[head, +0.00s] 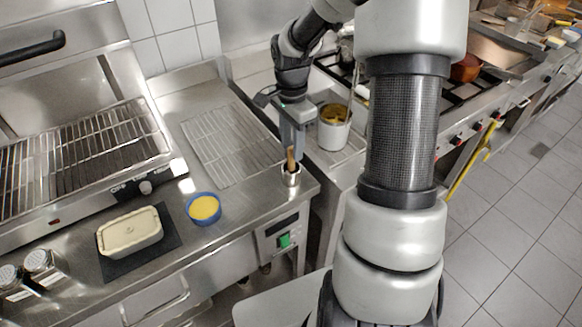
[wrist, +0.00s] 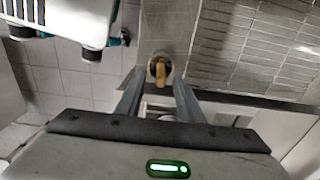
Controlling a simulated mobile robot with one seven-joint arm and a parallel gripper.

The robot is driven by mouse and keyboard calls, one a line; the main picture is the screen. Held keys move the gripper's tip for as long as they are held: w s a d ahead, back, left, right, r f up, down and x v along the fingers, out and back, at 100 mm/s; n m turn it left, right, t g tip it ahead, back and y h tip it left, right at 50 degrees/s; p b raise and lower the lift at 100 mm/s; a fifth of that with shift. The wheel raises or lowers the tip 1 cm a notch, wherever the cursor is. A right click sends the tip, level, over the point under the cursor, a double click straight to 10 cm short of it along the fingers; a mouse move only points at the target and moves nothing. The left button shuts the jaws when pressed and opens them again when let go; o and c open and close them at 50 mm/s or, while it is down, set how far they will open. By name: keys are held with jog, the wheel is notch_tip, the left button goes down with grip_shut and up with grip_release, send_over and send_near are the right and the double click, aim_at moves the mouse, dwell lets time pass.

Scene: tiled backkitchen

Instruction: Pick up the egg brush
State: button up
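The egg brush (head: 291,158) has a wooden handle and stands upright in a small metal cup (head: 291,177) near the right front corner of the steel counter. In the wrist view its tan handle (wrist: 160,73) shows end-on inside the round cup, between and beyond the two finger tips. My gripper (head: 293,150) points down over the cup, with its fingers at about the height of the handle. In the wrist view my gripper (wrist: 159,80) has its fingers apart, with visible gaps on both sides of the handle. The brush's lower end is hidden in the cup.
A blue bowl with yellow contents (head: 204,209) and a cream dish (head: 130,232) on a dark mat stand to the left. A white pot (head: 333,130) stands behind, to the right. A wire rack (head: 225,145) lies on the counter. The counter's front edge is close to the cup.

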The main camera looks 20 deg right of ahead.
aim_at(291, 170)
notch_tip(291, 170, down, 5)
jog(key=shift+a+r, duration=0.1)
jog(key=shift+r, duration=0.1)
jog(key=shift+c, duration=0.4)
grip_shut()
jog(key=shift+r, duration=0.15)
